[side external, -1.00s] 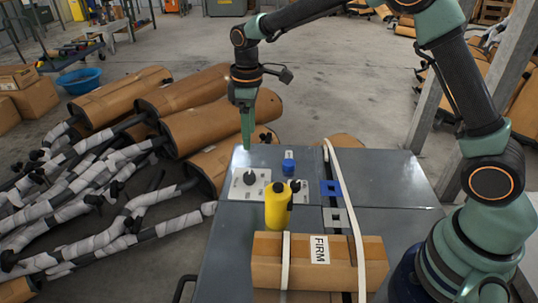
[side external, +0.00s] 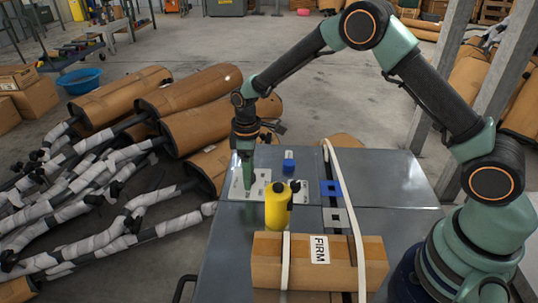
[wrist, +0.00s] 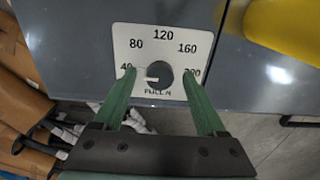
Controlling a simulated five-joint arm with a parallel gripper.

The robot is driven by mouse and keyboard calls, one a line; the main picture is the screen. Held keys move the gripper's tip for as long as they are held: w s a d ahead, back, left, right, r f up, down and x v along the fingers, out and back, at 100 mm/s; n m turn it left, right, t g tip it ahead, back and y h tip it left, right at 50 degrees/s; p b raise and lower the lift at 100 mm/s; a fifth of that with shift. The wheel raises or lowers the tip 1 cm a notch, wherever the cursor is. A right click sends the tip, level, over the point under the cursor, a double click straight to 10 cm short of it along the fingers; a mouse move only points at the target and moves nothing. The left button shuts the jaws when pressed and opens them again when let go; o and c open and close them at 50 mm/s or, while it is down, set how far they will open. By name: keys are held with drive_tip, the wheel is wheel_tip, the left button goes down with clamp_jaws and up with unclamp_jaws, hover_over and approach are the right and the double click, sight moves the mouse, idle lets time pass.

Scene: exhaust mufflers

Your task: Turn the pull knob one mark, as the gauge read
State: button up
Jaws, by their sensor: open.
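The pull knob (wrist: 161,76) is a round dark knob on a white dial plate (wrist: 127,40) marked 40, 80, 120, 160 and 200. Its white pointer points left, close to the 40 mark. Lettering below it is partly readable as "PULL". My gripper (wrist: 157,72) is open, with one green finger on each side of the knob. The left finger partly covers the 40 and the right finger partly covers the 200. In the side view my gripper (side external: 246,188) is down over the plate (side external: 236,187) and hides the knob. Contact with the knob cannot be told.
A yellow cylinder (side external: 277,208) stands close to the right, partly hiding a second white plate (side external: 300,188). A blue block (side external: 289,160) is behind. A strapped cardboard box (side external: 270,262) is in front. Blue (side external: 330,188) and grey (side external: 339,216) squares lie right; the table's right side is clear.

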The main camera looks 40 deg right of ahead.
drive_tip(key=shift+f, duration=0.15)
clamp_jaws()
drive_tip(key=shift+m, duration=0.3)
drive_tip(key=m, duration=0.3)
drive_tip(key=shift+m, duration=2.6)
